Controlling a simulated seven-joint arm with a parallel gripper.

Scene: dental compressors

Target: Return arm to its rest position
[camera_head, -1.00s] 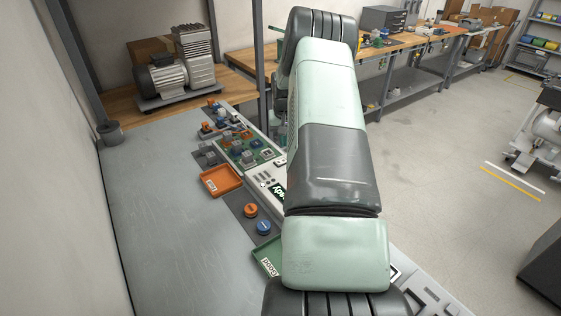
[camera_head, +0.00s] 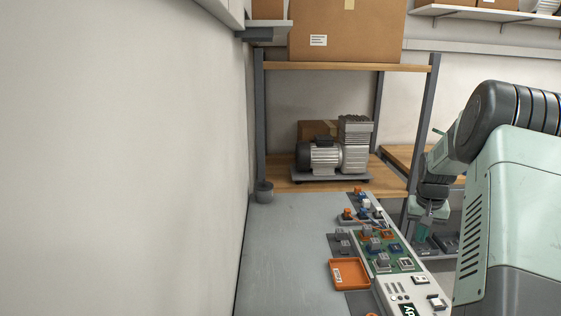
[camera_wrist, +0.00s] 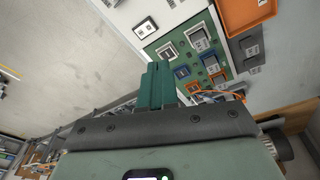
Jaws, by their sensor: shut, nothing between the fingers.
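My arm comes in from the right side of the head view and bends down to my gripper (camera_head: 422,232), which is small and partly hidden by the arm there. It hangs to the right of the green board (camera_head: 400,262), apart from it. In the wrist view the teal fingers of my gripper (camera_wrist: 156,82) are together with nothing between them. The green board (camera_wrist: 190,60) with several square parts shows beyond the fingertips, along with the orange tray (camera_wrist: 245,12).
The grey tabletop (camera_head: 285,240) is bare on its left. An orange tray (camera_head: 349,274) lies beside the board. A motor-driven compressor (camera_head: 335,155) stands on a wooden shelf behind. A grey cup (camera_head: 264,192) sits at the table's far left corner. A wall bounds the left.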

